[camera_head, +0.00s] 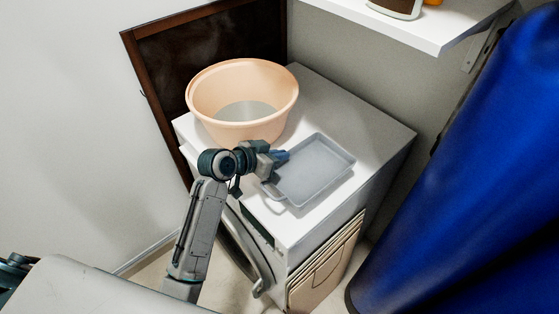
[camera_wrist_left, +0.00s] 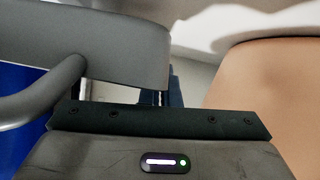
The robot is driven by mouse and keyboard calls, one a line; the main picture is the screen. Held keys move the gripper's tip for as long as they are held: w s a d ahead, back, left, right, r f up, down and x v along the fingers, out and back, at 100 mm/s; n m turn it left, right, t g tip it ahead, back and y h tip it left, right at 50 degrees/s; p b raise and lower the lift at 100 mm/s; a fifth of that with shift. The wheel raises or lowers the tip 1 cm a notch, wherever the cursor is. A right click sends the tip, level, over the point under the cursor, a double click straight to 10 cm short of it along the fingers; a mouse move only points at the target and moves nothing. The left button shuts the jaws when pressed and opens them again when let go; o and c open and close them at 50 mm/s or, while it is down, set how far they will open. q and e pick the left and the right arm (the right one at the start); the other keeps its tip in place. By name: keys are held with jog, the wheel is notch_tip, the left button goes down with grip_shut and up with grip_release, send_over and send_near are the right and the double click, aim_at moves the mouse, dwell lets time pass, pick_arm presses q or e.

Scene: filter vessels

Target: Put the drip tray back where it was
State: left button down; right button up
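The drip tray (camera_head: 318,172) is a shallow grey rectangular pan with a loop handle at its near left corner. It is over the white top of the cabinet-like appliance (camera_head: 362,128); I cannot tell whether it rests there or hovers just above. My left gripper (camera_head: 283,156) is at the tray's left side, its blue fingertips at the rim. In the left wrist view, the tray's grey wall (camera_wrist_left: 95,45) fills the left, and the narrowly spaced fingers (camera_wrist_left: 164,92) appear closed on its edge, one partly hidden behind it. My right gripper is out of view.
A large peach basin (camera_head: 243,125) stands behind my left gripper, and its side (camera_wrist_left: 265,90) is close on the right in the wrist view. A white shelf (camera_head: 425,25) overhangs at top right. A big blue drum (camera_head: 470,190) stands at the right. The top's back right is clear.

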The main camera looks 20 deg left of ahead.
pick_arm(q)
notch_tip(320, 180, down, 4)
jog(key=shift+r+p, duration=0.25)
jog(key=shift+p, duration=0.15)
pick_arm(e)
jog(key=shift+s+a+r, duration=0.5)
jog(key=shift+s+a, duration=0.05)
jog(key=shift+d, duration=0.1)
pick_arm(q)
jog(key=shift+f, duration=0.1)
jog(key=c, duration=1.7)
grip_release()
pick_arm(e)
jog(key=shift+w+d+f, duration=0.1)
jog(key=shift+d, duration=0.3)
